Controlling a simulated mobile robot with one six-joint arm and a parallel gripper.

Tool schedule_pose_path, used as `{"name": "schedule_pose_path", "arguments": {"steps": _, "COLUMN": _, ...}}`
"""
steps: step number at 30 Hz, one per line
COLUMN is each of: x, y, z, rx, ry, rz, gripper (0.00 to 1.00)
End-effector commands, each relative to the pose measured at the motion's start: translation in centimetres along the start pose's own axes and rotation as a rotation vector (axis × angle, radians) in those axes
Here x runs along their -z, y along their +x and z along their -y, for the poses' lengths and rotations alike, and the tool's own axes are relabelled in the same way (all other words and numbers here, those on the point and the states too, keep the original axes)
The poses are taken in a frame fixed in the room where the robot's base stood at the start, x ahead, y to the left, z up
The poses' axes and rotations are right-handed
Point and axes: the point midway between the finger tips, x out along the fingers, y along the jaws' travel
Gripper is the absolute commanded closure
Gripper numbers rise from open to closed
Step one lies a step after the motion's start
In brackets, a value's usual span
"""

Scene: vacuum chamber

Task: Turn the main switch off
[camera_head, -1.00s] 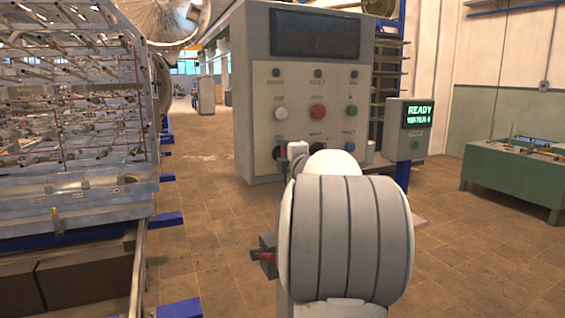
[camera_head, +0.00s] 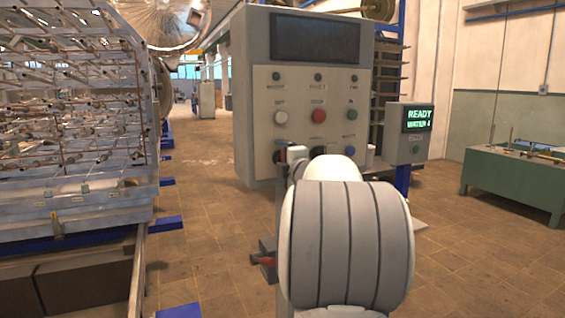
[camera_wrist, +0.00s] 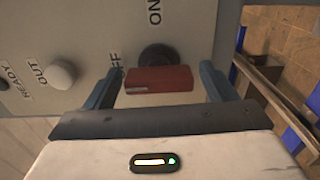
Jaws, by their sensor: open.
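The main switch (camera_wrist: 158,80) has a red bar handle in front of a dark round base on the grey panel. In the wrist view the words ON and OFF are printed beside it, and the bar lies across the picture, nearer OFF in that view. My gripper (camera_wrist: 160,72) is open, with one finger on each side of the red bar and gaps visible at both ends. In the head view my gripper (camera_head: 289,153) is at the lower left of the control cabinet (camera_head: 252,110), and my arm hides part of the panel there.
White, red and blue buttons (camera_head: 319,116) sit on the panel above and right of my gripper. A display post reading READY (camera_head: 417,118) stands to the right. A metal frame rack (camera_head: 80,130) fills the left. Open tiled floor lies between rack and cabinet.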

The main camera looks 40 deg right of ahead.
Motion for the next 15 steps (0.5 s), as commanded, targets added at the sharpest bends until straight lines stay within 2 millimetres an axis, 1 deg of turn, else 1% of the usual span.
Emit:
{"name": "schedule_pose_path", "arguments": {"steps": 2, "x": 0.0, "y": -0.3, "z": -0.1, "rx": -0.001, "ry": 0.0, "rz": 0.001, "gripper": 0.22}}
{"name": "schedule_pose_path", "arguments": {"steps": 5, "x": -0.1, "y": -1.4, "z": -0.2, "rx": -0.001, "ry": 0.0, "rz": 0.002, "gripper": 0.22}}
{"name": "schedule_pose_path", "arguments": {"steps": 12, "x": 0.0, "y": -5.5, "z": -0.1, "rx": -0.001, "ry": 0.0, "rz": 0.002, "gripper": 0.22}}
{"name": "schedule_pose_path", "arguments": {"steps": 15, "x": -0.1, "y": -6.8, "z": -0.1, "rx": 0.0, "ry": 0.0, "rz": 0.002, "gripper": 0.22}}
